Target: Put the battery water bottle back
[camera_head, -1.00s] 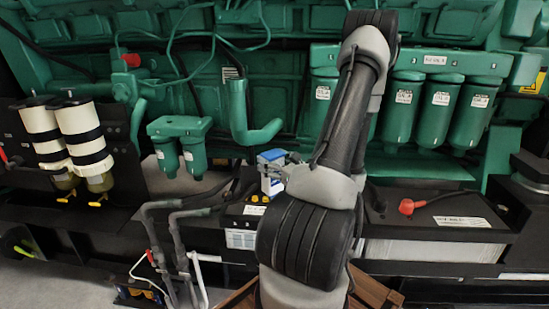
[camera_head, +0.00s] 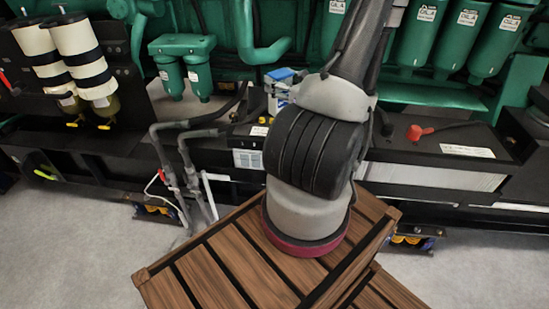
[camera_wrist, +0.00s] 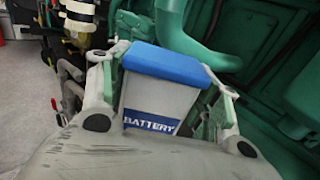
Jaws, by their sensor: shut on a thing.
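The battery water bottle is a white bottle with a blue cap and a blue "BATTERY" label (camera_wrist: 155,100). In the wrist view it sits between the two fingers of my gripper (camera_wrist: 160,85), which is shut on it. In the head view the bottle (camera_head: 281,92) shows just left of my arm, in front of the green engine and above the black battery shelf; whether its base touches anything there is hidden. My gripper is mostly hidden behind my own arm in the head view.
A slatted wooden crate (camera_head: 215,265) stands in the foreground. Grey pipes (camera_head: 172,165) rise left of the bottle. A red terminal cap (camera_head: 415,133) lies on the right battery. Green filters (camera_head: 183,75) hang at left. Grey floor (camera_head: 70,240) is clear at lower left.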

